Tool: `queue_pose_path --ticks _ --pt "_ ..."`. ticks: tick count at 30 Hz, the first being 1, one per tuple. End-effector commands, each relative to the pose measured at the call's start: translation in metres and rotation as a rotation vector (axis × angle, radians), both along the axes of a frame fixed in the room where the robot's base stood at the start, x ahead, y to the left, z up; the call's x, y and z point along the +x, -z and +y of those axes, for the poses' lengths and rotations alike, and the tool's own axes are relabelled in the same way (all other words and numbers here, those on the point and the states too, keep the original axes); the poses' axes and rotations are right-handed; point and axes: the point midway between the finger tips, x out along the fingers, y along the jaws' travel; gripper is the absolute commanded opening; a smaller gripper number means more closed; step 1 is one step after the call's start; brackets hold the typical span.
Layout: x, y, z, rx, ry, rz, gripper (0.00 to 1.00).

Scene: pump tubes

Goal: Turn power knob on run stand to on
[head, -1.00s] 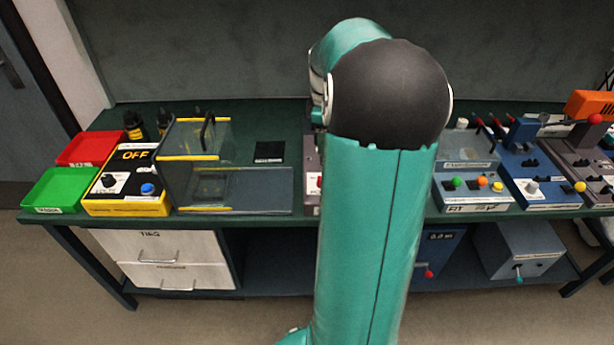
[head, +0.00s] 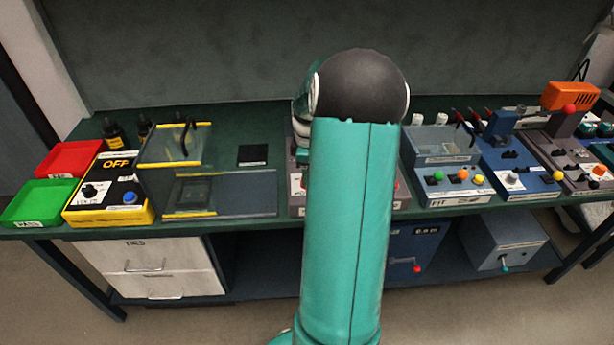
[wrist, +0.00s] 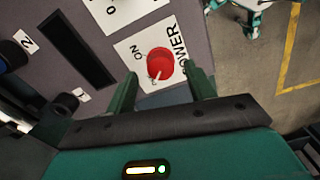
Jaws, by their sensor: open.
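The red power knob (wrist: 160,63) sits on a white label plate reading POWER, with ON printed on its left and another mark on its right. Its pale pointer mark faces the bottom of the wrist view; I cannot tell which setting it is on. My gripper (wrist: 162,72) is open, with one green finger on each side of the knob; contact is not clear. The grey run stand (wrist: 205,38) carries the plate. In the head view the stand (head: 296,180) is mostly hidden behind my arm, and my gripper is hidden too.
Dark knobs (wrist: 66,105) and a dark slot (wrist: 78,48) lie left of the power knob. On the bench, a yellow-black box marked OFF (head: 108,190) and a clear-walled case (head: 170,160) stand left, and a blue station (head: 520,175) right. Floor shows beyond the stand's edge.

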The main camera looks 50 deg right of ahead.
Motion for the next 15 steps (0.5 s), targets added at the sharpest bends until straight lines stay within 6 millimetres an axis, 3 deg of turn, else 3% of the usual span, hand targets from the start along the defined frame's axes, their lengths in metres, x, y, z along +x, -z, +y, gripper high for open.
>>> queue_pose_path --ticks 6,15 --pt "0.001 0.022 0.001 0.000 -0.002 0.000 0.54" --pt "0.001 0.025 0.001 -0.001 -0.001 -0.001 0.54"
